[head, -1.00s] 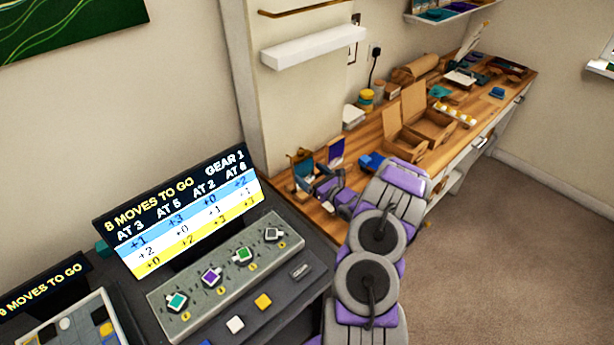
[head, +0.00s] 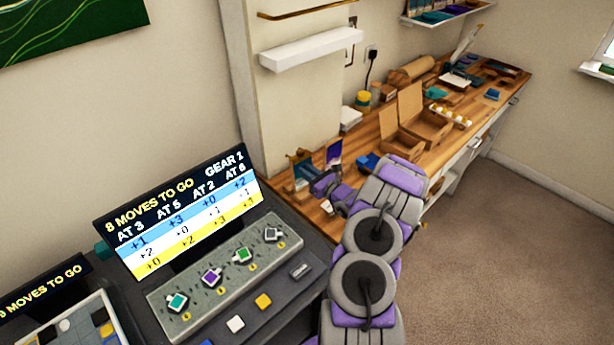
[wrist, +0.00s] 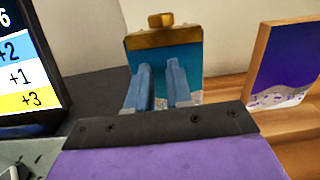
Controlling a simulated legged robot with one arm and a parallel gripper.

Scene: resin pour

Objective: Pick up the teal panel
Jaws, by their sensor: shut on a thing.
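The teal panel (wrist: 190,62) stands upright in the wrist view, with a gold-brown band and a small knob along its top and a pale speckled strip low down. My gripper (wrist: 159,66) has its two blue fingers at the panel's face and is shut on it. The panel's lower part is partly hidden by the fingers and the dark wrist edge. In the head view the panel (head: 301,163) is small, at the near left end of the wooden bench, with my gripper (head: 313,182) against it.
A purple panel (wrist: 285,65) in a wooden frame stands just right of the teal one. The scoreboard screen (head: 180,212) and grey control console (head: 220,270) are at left. Open cardboard boxes (head: 425,128) and a blue item (head: 368,162) lie farther along the bench (head: 455,145).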

